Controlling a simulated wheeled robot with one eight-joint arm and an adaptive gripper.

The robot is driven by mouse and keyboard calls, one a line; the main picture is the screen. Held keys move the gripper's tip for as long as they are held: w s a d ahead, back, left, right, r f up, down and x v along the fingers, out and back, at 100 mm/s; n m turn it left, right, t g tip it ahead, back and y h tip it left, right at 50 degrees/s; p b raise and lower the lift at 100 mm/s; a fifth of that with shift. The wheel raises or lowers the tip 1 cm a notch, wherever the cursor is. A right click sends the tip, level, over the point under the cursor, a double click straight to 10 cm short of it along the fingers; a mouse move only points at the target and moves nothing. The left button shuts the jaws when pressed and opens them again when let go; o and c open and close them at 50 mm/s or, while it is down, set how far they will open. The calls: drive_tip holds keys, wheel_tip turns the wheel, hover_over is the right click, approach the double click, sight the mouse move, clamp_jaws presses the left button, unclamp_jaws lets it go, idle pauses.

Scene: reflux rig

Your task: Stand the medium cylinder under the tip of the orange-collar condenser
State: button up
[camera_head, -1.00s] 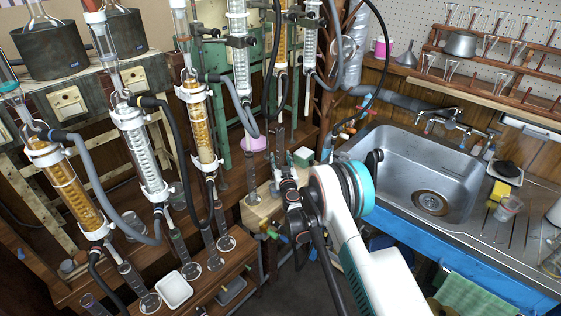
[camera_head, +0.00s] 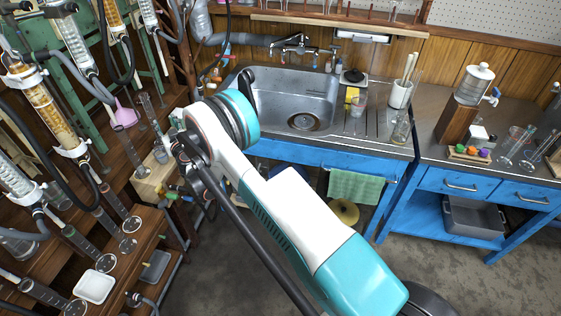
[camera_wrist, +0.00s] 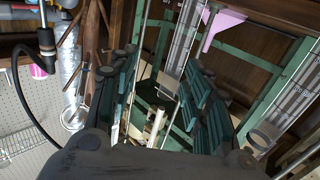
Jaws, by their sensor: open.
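My gripper (camera_wrist: 160,62) is open and empty in the wrist view, its two dark ribbed fingers apart. In the head view my arm hides most of it. Upright graduated cylinders stand at the left of the head view, one of them on the lower shelf (camera_head: 112,204) and one near the pale block (camera_head: 155,143). A clear graduated cylinder (camera_wrist: 290,98) also stands to the right of my fingers in the wrist view. I cannot tell which is the medium one. Condensers hang at the left, one amber-filled (camera_head: 45,108). No orange collar can be made out clearly.
A steel sink (camera_head: 295,98) lies behind my arm. A blue bench (camera_head: 470,183) at the right holds a dispenser (camera_head: 472,84) and more glassware (camera_head: 515,145). A white tray (camera_head: 94,286) sits on the left shelf. Green frame bars (camera_wrist: 285,75) and hoses crowd the rig. The floor at lower right is open.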

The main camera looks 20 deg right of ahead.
drive_tip(key=s+d+r+m+g+h, duration=0.1)
drive_tip(key=d+r+h, duration=0.1)
drive_tip(key=d+r, duration=0.45)
drive_tip(key=s+d+r+m+h, duration=0.15)
drive_tip(key=d+r, duration=0.25)
drive_tip(key=r, duration=0.6)
drive_tip(key=s+d+r+m+g+h, duration=0.1)
drive_tip(key=s+d+r+g+h, duration=0.2)
drive_tip(key=s+d+r, duration=0.85)
drive_tip(key=s+d+g+y, duration=0.1)
drive_tip(key=s+d+g, duration=0.1)
drive_tip(key=s, duration=1.4)
drive_tip(key=s+d+g+y, duration=0.1)
drive_tip(key=s+d+g, duration=0.15)
drive_tip(key=s, duration=1.25)
drive_tip(key=s+a+f+n+g+y, duration=0.1)
drive_tip(key=s+f, duration=0.4)
drive_tip(key=s, duration=0.6)
drive_tip(key=shift+s+a+f+g, duration=0.2)
drive_tip(key=shift+s+a+g, duration=0.3)
drive_tip(key=shift+a, duration=0.45)
drive_tip(key=shift+w+n+y, duration=0.1)
drive_tip(key=shift+n+y, duration=0.15)
